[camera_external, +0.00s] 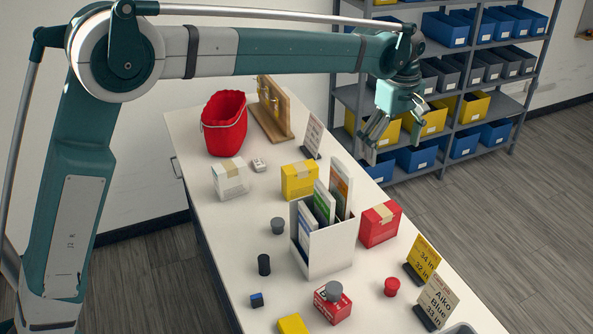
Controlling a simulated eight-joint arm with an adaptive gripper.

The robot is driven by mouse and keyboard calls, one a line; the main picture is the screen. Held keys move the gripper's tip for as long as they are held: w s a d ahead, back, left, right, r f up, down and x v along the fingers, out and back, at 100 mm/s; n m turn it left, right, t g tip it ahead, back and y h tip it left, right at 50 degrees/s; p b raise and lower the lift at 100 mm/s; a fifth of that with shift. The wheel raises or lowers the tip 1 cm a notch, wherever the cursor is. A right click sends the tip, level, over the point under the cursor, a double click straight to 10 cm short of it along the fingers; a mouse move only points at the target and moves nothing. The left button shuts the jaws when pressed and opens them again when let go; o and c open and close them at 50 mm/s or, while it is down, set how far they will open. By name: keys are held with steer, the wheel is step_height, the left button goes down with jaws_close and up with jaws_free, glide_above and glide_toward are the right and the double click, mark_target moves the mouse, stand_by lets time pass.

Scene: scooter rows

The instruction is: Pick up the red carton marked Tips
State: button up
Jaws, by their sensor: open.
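Two red cartons stand on the white table. One red carton (377,229) with a tan tape strip is right of the white file holder. A smaller red carton (328,311) with white print lies near the front, with a grey round piece (334,290) on top of it. The lettering is too small to tell which is marked Tips. My gripper (372,138) is open and empty, raised at the table's far right side, in front of the shelving. Both cartons are well below it and nearer the camera.
A yellow carton (299,181), a white carton (230,180) and a red bucket (225,130) stand farther back. Sign cards (424,258) line the right edge. A red knob (392,287) sits nearby.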

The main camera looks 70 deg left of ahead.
glide_above(383, 210)
steer(key=f, duration=1.7)
steer(key=shift+s+f, duration=0.15)
steer(key=shift+s, duration=0.15)
steer(key=shift+f, duration=1.3)
steer(key=shift+w+f+p, duration=0.2)
steer(key=shift+f+p, duration=0.2)
steer(key=shift+f, duration=2.2)
